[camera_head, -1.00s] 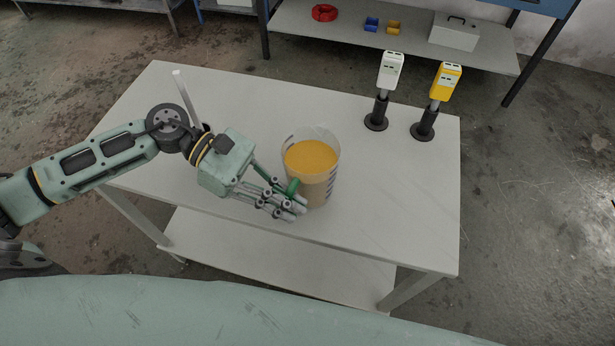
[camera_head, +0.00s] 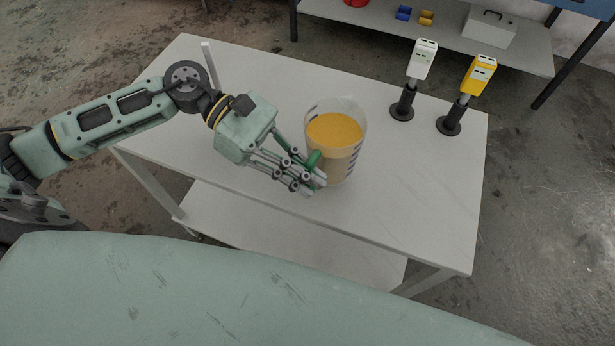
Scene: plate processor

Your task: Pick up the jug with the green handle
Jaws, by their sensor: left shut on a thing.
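The jug (camera_head: 345,165) is clear, with a green handle on its left side and an orange-yellow content. It stands upright at the front middle of the white table (camera_head: 420,215), or just above it; I cannot tell which. My left gripper (camera_head: 316,178) comes in from the left and is shut on the green handle (camera_head: 313,158). Its fingers cover much of the handle. My right gripper is out of the picture.
A white device (camera_head: 422,60) and a yellow device (camera_head: 478,74) stand on black round bases at the table's back right. A thin upright post (camera_head: 211,65) rises at the back left. A shelf with a grey box (camera_head: 489,28) and small bins stands behind.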

